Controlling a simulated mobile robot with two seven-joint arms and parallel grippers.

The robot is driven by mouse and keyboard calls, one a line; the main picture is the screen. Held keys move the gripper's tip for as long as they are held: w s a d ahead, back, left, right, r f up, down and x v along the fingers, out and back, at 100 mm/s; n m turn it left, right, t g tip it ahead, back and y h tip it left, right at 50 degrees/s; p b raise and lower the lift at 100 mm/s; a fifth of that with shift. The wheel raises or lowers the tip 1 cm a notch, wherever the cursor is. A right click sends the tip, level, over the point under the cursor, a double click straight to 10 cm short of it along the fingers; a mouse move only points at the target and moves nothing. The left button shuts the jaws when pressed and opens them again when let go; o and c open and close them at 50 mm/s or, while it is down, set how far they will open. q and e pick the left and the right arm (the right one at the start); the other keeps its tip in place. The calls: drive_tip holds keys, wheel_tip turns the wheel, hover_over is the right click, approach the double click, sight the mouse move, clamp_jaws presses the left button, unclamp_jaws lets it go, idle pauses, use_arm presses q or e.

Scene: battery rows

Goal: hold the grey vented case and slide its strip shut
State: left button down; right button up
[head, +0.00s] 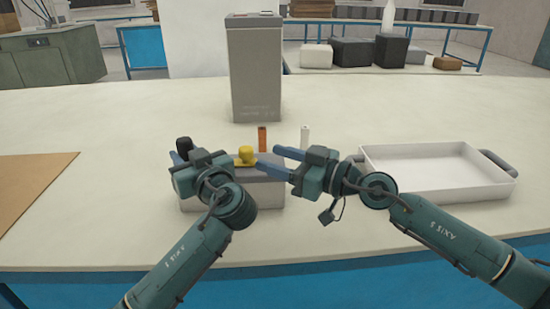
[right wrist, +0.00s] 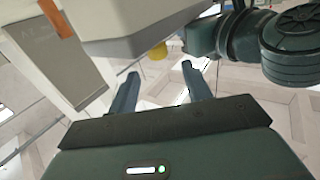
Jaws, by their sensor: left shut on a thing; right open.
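The low grey case (head: 271,195) stands on the table in front of me, partly hidden behind my left gripper and arm. A yellow knob (head: 246,154) stands up from its top; the strip itself is mostly hidden. My left gripper (head: 181,158) is shut on the case at its left end, beside a black knob (head: 184,144). My right gripper (head: 280,161) is open and empty at the case's right end, fingers pointing left. The right wrist view shows the case (right wrist: 145,22), the yellow knob (right wrist: 158,51) and my open right fingers (right wrist: 160,85).
A tall grey box (head: 255,75) stands further back. A white tray (head: 440,190) lies at right, a brown board (head: 30,185) at left. The table between board and case is clear.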

use_arm(q)
drive_tip(key=c, duration=1)
unclamp_jaws()
drive_tip(key=shift+o, duration=0.2)
drive_tip(key=v, duration=1.2)
